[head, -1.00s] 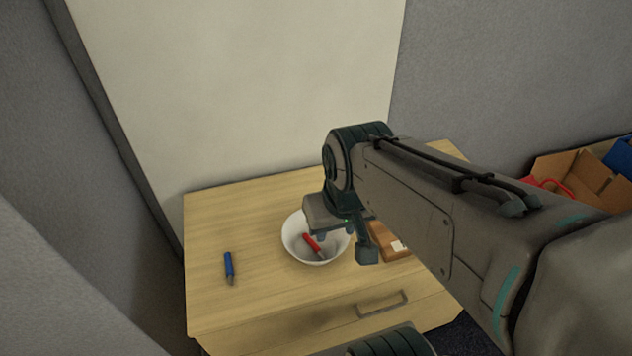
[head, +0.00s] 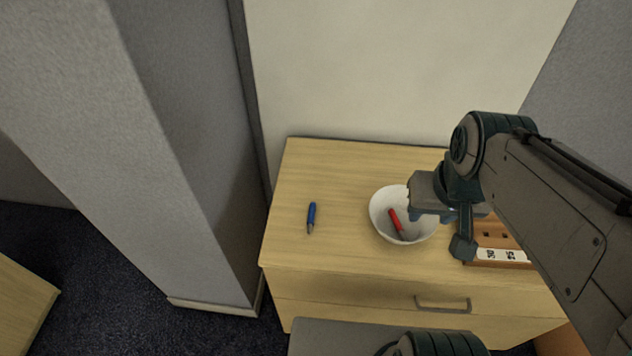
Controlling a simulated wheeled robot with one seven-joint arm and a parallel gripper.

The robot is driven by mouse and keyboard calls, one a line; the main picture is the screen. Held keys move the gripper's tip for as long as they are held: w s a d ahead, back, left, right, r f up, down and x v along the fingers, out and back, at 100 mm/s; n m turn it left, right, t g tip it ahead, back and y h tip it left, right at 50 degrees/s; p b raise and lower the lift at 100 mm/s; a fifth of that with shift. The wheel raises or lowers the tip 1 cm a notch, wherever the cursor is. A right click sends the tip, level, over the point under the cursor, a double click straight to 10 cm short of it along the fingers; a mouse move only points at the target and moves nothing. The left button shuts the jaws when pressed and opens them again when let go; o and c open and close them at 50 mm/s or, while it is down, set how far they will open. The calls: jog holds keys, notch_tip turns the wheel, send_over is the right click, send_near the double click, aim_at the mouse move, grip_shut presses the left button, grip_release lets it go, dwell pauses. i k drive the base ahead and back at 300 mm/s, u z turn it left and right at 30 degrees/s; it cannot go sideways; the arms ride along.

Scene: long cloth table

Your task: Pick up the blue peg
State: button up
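The blue peg (head: 311,217) lies on the light wooden cabinet top (head: 330,165), left of the white bowl. It has a blue body and a greyish tip toward the front. My gripper (head: 447,232) hangs over the right side of the bowl, well to the right of the blue peg. One finger shows clearly at its right, and the other is small and partly hidden, with a gap between them. I see nothing held between them.
The white bowl (head: 378,214) holds a red peg (head: 396,222). A brown wooden block with holes and number labels (head: 488,236) sits right of the bowl, partly behind my arm. A grey partition (head: 185,150) stands left of the cabinet. The cabinet top around the blue peg is clear.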

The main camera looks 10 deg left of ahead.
aim_at(311, 212)
jog(key=k, duration=0.5)
jog(key=z, duration=3.1)
jog(key=k, duration=1.9)
jog(key=u, duration=2.4)
jog(key=i, duration=0.5)
jog(key=u, duration=0.05)
